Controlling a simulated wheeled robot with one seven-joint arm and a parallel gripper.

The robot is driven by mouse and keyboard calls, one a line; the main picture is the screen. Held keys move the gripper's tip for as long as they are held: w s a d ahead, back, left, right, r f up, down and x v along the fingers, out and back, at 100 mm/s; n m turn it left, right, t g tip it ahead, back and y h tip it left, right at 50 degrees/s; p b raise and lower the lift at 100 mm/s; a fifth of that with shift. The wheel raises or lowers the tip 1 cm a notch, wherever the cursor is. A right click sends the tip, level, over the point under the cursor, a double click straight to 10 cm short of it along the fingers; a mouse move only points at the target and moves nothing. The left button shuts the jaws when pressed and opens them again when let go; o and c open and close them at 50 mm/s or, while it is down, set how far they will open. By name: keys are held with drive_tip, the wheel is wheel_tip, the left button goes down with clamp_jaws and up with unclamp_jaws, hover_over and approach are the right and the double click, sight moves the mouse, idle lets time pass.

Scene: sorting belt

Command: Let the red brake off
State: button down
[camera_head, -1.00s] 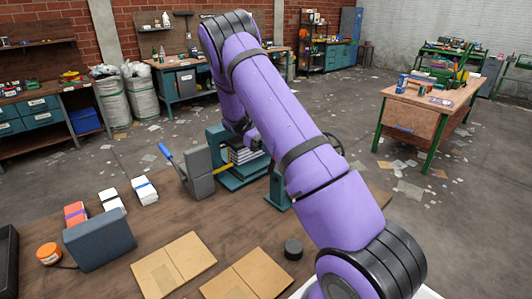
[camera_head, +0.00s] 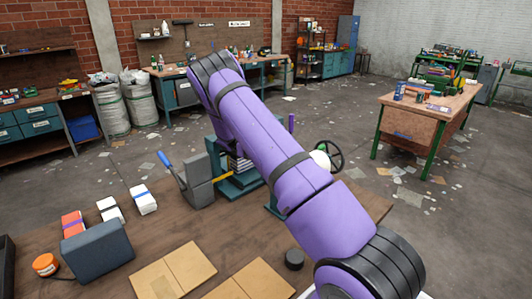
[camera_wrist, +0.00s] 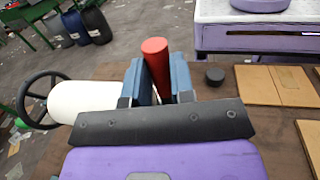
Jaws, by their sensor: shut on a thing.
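The red brake handle (camera_wrist: 155,50) is a short red cylinder, seen in the wrist view. It stands between the two blue-grey fingers of my gripper (camera_wrist: 157,72), which is shut on it. The lower part of the handle is hidden by the dark gripper body. In the wrist view a dark handwheel (camera_wrist: 38,100) and a white cylinder (camera_wrist: 88,101) lie just left of the fingers. In the head view the handwheel (camera_head: 335,155) shows right of my arm; my gripper and the red handle are hidden behind the arm there.
A teal press (camera_head: 219,152) and a grey block (camera_head: 200,181) with a blue-tipped lever (camera_head: 164,159) stand left of my arm. A black puck (camera_head: 294,259), brown folders (camera_head: 175,270) and a grey box (camera_head: 97,254) lie on the wooden bench (camera_head: 235,235).

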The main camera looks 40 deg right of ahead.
drive_tip(key=c, duration=1)
unclamp_jaws()
drive_tip(key=shift+o, duration=0.2)
wheel_tip(320, 180, up, 4)
drive_tip(key=shift+f, duration=0.25)
drive_tip(key=o, duration=0.6)
drive_tip(key=s+a, duration=0.3)
drive_tip(key=s, duration=0.6)
drive_tip(key=shift+a+r, duration=0.25)
drive_tip(key=shift+r, duration=0.15)
drive_tip(key=s, duration=0.1)
drive_tip(key=s+a, duration=0.1)
drive_tip(key=s, duration=0.1)
drive_tip(key=s+a, duration=0.1)
drive_tip(key=s, duration=0.1)
drive_tip(key=shift+a+r, duration=0.15)
drive_tip(key=shift+r, duration=0.15)
drive_tip(key=c, duration=0.6)
drive_tip(key=shift+s+a, duration=0.15)
drive_tip(key=shift+s, duration=0.3)
